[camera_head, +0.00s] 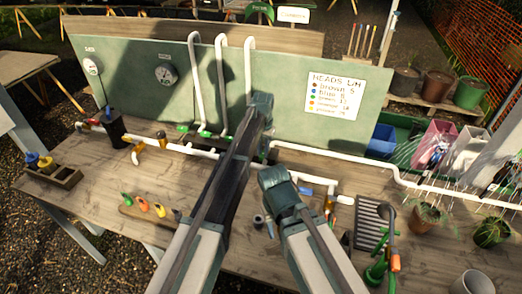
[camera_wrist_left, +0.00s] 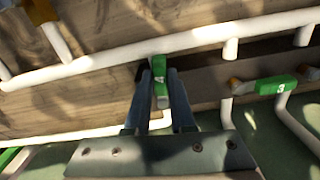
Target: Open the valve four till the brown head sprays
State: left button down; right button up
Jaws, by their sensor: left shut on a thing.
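In the left wrist view, my left gripper (camera_wrist_left: 158,78) is shut on the green handle of valve four (camera_wrist_left: 160,70), marked 4. The handle stands upright in that picture, one finger on each side. The green handle marked 3 (camera_wrist_left: 276,86) lies crosswise beside it. In the head view, three green handles (camera_head: 204,133) show at the panel's foot; my left arm hides valve four and the gripper's fingers. My right arm (camera_head: 280,185) shows, but I cannot make out its gripper. No spray is clearly visible, and I cannot pick out the brown head.
A green panel (camera_head: 290,80) with gauges (camera_head: 166,74) and a heads list (camera_head: 335,96) stands behind the bench. White pipes (camera_head: 400,180) run along the wooden bench. Small coloured heads (camera_head: 143,205) lie at front left. A grey rack (camera_head: 370,225) and potted plants (camera_head: 425,217) stand right.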

pick_arm(q)
jog(key=shift+s+d+n, duration=0.1)
jog(key=shift+d+n, duration=0.1)
jog(key=shift+n, duration=0.2)
dwell(0.3)
jog(key=c, duration=0.8)
grip_release()
jog(key=shift+o, duration=0.2)
jog(key=shift+r, duration=0.1)
notch_tip(320, 180, up, 14)
jog(key=p, duration=1.3)
jog(key=shift+p, duration=0.4)
jog(key=shift+f, duration=0.2)
